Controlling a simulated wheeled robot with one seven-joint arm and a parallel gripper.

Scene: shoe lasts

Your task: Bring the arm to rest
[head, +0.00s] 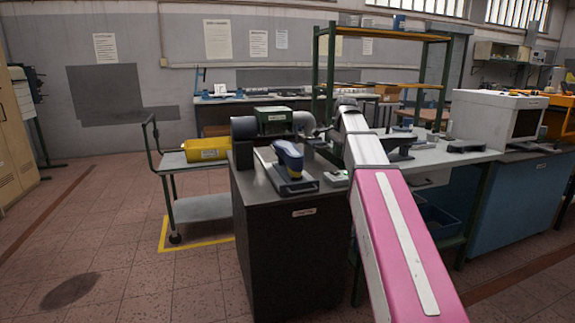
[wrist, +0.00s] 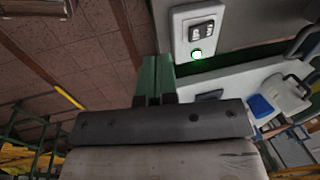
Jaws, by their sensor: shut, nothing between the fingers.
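My pink and white arm reaches from the lower right of the head view up over the workbench. My gripper is not clearly visible there, being hidden by or merged with the arm's far end. In the wrist view my gripper (wrist: 155,62) shows as two green fingers side by side, shut and empty. A switch box with a lit green button (wrist: 196,35) lies just beyond the fingertips in that picture, to the right; I cannot tell the gap. The box (head: 336,178) also shows in the head view, beside the arm.
A blue shoe last (head: 289,155) sits on a machine on a dark cabinet (head: 290,245). A green-posted shelf frame (head: 330,75) and a white box-like machine (head: 492,116) stand behind and right. Floor at left is clear.

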